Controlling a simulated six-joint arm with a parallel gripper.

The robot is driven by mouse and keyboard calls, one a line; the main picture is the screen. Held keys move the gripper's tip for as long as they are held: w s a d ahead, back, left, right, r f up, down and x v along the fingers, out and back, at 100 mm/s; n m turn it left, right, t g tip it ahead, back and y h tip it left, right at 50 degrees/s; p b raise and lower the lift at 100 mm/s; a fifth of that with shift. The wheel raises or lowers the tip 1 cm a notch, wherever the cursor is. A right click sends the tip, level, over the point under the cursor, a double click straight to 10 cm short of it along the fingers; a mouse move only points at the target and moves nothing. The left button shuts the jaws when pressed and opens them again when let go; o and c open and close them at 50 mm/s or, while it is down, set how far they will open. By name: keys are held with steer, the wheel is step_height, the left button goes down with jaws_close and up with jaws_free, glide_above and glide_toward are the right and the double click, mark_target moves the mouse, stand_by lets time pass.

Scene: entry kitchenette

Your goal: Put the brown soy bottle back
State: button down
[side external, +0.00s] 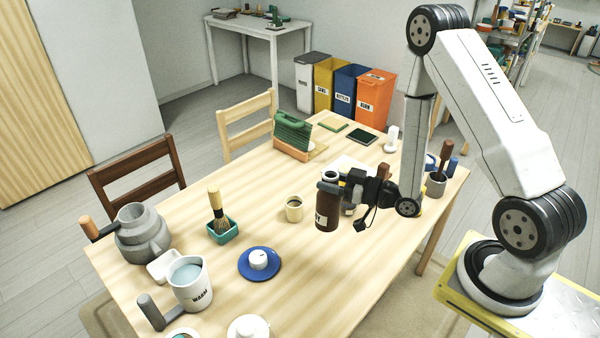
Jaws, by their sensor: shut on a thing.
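The brown soy bottle (327,212) is upright over the right half of the wooden table, with part of a white label showing low on its side. My gripper (345,188) reaches in from the right and is shut on the bottle near its upper part. The fingertips are partly hidden by the bottle and the dark gripper body. I cannot tell whether the bottle's base touches the table or hangs just above it. A small white item behind the gripper is mostly hidden.
A small cream cup (294,213) stands just left of the bottle. A blue plate (273,275) with a white lidded item, a teal whisk holder (222,235), a WARM mug (191,290) and a grey pot (142,240) are further left. A green rack (293,135) stands behind. Bare table lies in front of the bottle.

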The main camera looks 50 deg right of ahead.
mark_target(339, 206)
steer(key=s+n+y, duration=0.1)
steer(key=s, duration=0.1)
steer(key=s+f+y, duration=0.1)
steer(key=s, duration=0.1)
steer(key=s+f+n+g+y, duration=0.1)
steer(key=s, duration=0.1)
steer(key=shift+d+f+n, duration=0.1)
steer(key=shift+d+n, duration=0.2)
steer(key=shift+d, duration=0.1)
steer(key=s+n+g+y, duration=0.2)
steer(key=s, duration=0.5)
steer(key=shift+s+a+n+y, duration=0.15)
steer(key=shift+a+n+y, duration=0.15)
steer(key=shift+a+y, duration=0.1)
steer(key=w+f, duration=0.1)
steer(key=w, duration=0.2)
steer(key=w+f, duration=0.1)
steer(key=w, duration=0.2)
steer(key=w+d+f, duration=0.1)
steer(key=w+f, duration=0.1)
steer(key=w, duration=0.1)
steer(key=w+f, duration=0.3)
steer(key=shift+d+f, duration=0.15)
steer(key=shift+f, duration=0.1)
steer(key=shift+w+d+f, duration=0.1)
steer(key=shift+w+f, duration=0.35)
steer(key=shift+f, duration=0.15)
